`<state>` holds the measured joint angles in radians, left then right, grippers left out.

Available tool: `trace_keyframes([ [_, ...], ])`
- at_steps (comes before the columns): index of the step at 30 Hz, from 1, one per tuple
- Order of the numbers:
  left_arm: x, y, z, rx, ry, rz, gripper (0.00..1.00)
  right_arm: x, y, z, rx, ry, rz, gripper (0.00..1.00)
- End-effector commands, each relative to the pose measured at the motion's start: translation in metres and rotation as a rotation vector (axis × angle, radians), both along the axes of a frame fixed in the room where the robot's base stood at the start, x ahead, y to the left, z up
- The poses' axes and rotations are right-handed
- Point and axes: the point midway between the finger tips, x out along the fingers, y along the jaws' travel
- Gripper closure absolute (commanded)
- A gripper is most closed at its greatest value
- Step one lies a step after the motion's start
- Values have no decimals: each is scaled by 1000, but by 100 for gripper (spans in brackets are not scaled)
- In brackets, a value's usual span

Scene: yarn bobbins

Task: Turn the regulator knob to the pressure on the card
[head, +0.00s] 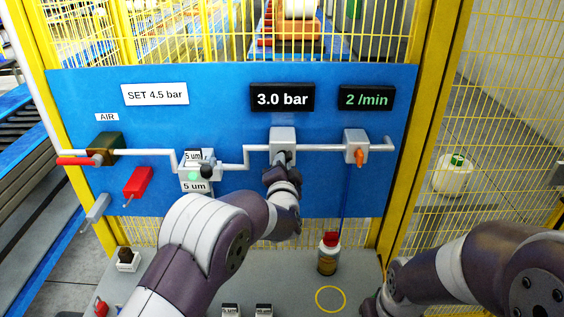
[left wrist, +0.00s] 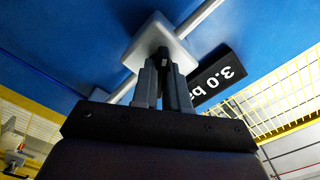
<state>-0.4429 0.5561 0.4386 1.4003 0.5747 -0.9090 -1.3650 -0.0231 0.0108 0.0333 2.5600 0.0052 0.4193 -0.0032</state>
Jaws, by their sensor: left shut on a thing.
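The white card (head: 155,95) at the upper left of the blue panel reads "SET 4.5 bar". The dark display (head: 282,98) reads "3.0 bar"; part of it also shows in the left wrist view (left wrist: 219,76). The regulator is a pale grey block (head: 283,135) on the white pipe below the display. Its dark knob (left wrist: 162,54) points out of the block and is mostly hidden by my fingers. My left gripper (head: 281,165) is shut on the knob, one finger on each side in the left wrist view (left wrist: 163,72). My right gripper is out of view.
Left on the panel are a red-handled valve (head: 103,149) and a filter unit (head: 195,172). Right are an orange-knobbed block (head: 355,147) and a "2 /min" display (head: 366,98). A red-capped bottle (head: 328,255) stands on the grey table near a yellow ring (head: 330,299).

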Motion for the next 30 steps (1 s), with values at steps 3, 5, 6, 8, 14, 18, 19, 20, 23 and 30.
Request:
trace_keyframes([
  [3,1,-1,7,52,-12,0,100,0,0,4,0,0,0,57],
  [5,1,-1,6,76,-12,0,100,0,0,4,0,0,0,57],
  [6,1,-1,6,90,-12,0,100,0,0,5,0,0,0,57],
  [8,1,-1,6,106,-12,0,100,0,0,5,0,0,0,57],
  [14,1,-1,6,136,-12,0,100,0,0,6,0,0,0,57],
  [18,1,-1,6,141,-12,0,100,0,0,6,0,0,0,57],
  [19,1,-1,6,141,-12,0,100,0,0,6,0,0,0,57],
  [20,1,-1,6,141,-12,0,100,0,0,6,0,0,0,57],
  [23,1,-1,6,141,-12,0,100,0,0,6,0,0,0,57],
  [30,1,-1,5,141,-10,-1,61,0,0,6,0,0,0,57],
])
